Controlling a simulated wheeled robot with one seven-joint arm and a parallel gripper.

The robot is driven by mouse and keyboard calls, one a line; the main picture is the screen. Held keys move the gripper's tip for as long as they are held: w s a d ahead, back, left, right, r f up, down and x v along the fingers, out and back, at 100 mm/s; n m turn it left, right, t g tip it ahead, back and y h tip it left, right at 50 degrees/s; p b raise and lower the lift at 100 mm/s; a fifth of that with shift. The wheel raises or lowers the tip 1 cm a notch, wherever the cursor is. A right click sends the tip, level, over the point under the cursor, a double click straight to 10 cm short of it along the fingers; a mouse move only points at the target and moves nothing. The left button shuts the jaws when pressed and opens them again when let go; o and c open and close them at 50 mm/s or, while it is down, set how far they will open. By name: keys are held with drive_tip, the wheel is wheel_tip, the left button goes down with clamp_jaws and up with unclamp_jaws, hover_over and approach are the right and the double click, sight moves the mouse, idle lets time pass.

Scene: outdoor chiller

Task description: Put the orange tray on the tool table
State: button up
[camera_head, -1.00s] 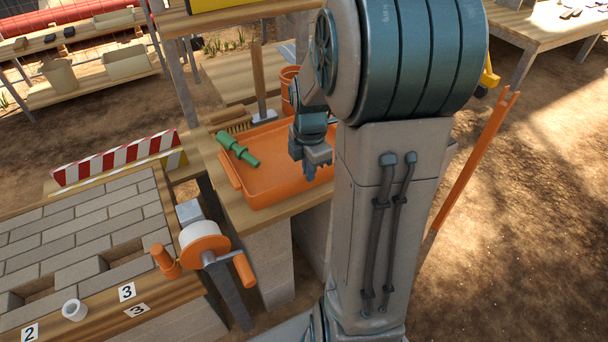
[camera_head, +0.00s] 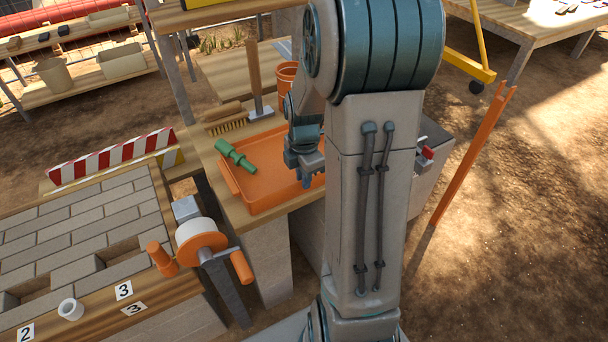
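The orange tray (camera_head: 262,197) lies on a wooden-topped bench (camera_head: 229,202) in the middle of the head view. A green tool-like object (camera_head: 236,155) lies in its back left part. My gripper (camera_head: 307,183) points down over the tray's right front part, close to its front edge. Its fingers are small and partly beside my arm, so their gap and any contact with the tray are unclear. My arm hides the tray's right end. A wooden table (camera_head: 512,24) with small dark items on it stands at the upper right and may be the tool table.
A brush (camera_head: 227,124), a long-handled tool (camera_head: 255,80) and an orange bucket (camera_head: 287,76) stand behind the tray. A hand-crank reel (camera_head: 201,236) and brick panel (camera_head: 75,225) are at the left. An orange post (camera_head: 474,155) stands at the right, with open dirt beyond.

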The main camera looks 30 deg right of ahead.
drive_tip(key=shift+o, duration=0.3)
drive_tip(key=shift+r, duration=0.15)
wheel_tip(320, 180, up, 11)
drive_tip(key=p, duration=0.2)
drive_tip(key=s+a+r+m+t, duration=0.2)
drive_tip(key=s+a+m, duration=1)
drive_tip(key=m, duration=0.6)
drive_tip(key=shift+s+r, duration=0.35)
drive_tip(key=shift+s, duration=0.35)
wheel_tip(320, 180, up, 6)
drive_tip(key=p, duration=0.5)
drive_tip(key=shift+r+m+t, duration=0.15)
drive_tip(key=shift+m+t, duration=0.15)
drive_tip(key=shift+d, duration=0.1)
